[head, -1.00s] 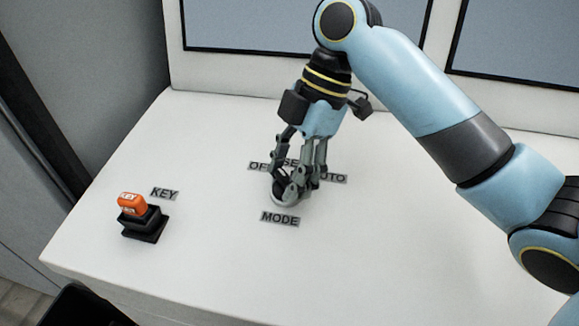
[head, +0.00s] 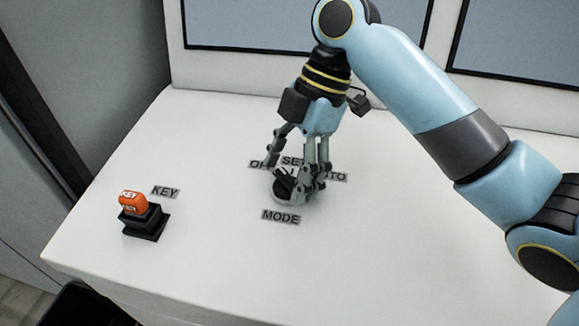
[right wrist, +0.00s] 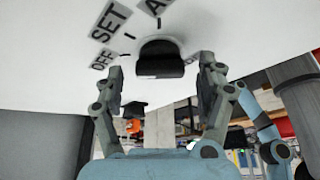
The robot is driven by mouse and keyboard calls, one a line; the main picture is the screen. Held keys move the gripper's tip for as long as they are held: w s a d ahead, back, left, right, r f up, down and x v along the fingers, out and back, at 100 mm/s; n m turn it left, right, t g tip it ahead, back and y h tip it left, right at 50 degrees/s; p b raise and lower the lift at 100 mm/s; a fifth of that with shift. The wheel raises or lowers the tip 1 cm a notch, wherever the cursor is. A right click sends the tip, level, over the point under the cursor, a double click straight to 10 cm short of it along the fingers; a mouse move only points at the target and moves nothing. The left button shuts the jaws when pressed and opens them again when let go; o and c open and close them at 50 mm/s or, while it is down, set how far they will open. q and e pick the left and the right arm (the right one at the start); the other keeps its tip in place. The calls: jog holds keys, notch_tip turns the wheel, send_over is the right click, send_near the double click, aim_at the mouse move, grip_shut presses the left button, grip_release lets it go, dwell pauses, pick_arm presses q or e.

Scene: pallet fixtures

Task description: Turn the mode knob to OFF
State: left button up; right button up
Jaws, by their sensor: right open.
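The mode knob (head: 284,189) has a black grip on a light round base on the white panel, behind the MODE label (head: 280,216). The labels OFF (head: 257,164), SET (head: 293,160) and AUTO (head: 333,176) fan out behind it, partly covered by my fingers. The black grip looks slanted to the upper left, but its exact setting is hard to tell. My right gripper (head: 291,177) is open above the knob, one finger on each side. In the right wrist view the knob (right wrist: 160,62) sits between the spread fingertips, apart from both. My left gripper is out of view.
An orange key tag (head: 132,203) stands on a black key switch (head: 145,222) at the left of the panel, beside the KEY label (head: 165,192). Framed screens (head: 270,22) rise at the back. The panel's front and right areas are clear.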

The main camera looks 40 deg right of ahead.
jog(key=shift+r, duration=0.1)
jog(key=v, duration=1.1)
jog(key=shift+d+r, duration=0.15)
jog(key=shift+r, duration=0.25)
